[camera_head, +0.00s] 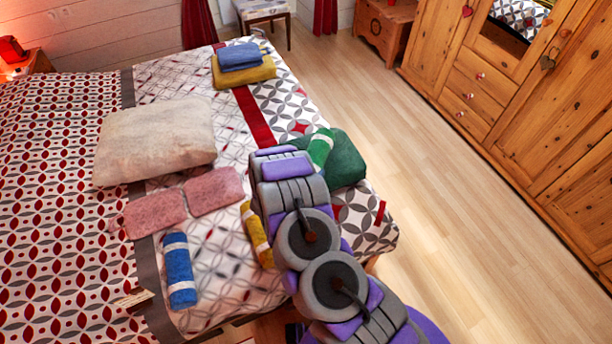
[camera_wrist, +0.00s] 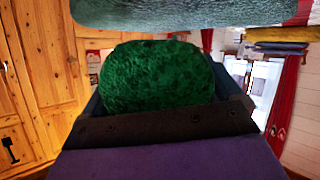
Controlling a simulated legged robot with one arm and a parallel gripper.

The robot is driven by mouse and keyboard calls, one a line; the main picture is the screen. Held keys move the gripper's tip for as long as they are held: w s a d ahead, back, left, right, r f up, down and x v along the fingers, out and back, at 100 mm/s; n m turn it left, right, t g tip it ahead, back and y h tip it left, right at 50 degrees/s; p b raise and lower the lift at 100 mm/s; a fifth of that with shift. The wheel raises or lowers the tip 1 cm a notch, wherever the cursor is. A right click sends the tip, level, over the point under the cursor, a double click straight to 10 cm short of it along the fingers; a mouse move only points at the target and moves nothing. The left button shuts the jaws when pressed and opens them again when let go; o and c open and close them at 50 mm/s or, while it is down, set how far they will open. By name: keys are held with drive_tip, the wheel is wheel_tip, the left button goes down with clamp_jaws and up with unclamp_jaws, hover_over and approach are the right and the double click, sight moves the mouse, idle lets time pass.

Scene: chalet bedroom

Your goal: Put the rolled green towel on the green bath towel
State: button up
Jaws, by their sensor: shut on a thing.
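The rolled green towel (camera_head: 320,147), with a pale band, shows beside my arm in the head view. In the wrist view its round green end (camera_wrist: 155,75) fills the space between the fingers of my gripper (camera_wrist: 168,102), which is shut on it. The green bath towel (camera_head: 347,161) lies folded on the bed near its right edge, partly behind the roll and my arm. The wrist picture looks upside down, and a green-grey surface (camera_wrist: 190,12), apparently the bath towel, spans its top. A narrow gap shows between it and the roll. My arm hides the fingers in the head view.
Pink towels (camera_head: 184,200), a blue roll (camera_head: 180,270) and a yellow roll (camera_head: 257,234) lie left of my arm. A pillow (camera_head: 156,140) and a blue towel (camera_head: 240,56) on a yellow one (camera_head: 243,76) lie farther back. Open floor (camera_head: 450,220) separates bed and wardrobe (camera_head: 530,100).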

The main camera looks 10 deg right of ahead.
drive_tip(key=shift+w+a+f, duration=0.1)
drive_tip(key=shift+w+a, duration=0.1)
drive_tip(key=shift+w, duration=0.95)
wheel_tip(320, 180, down, 4)
drive_tip(key=shift+s+a+r+b, duration=0.1)
drive_tip(key=shift+b, duration=0.8)
drive_tip(key=shift+r, duration=0.1)
drive_tip(key=o, duration=0.8)
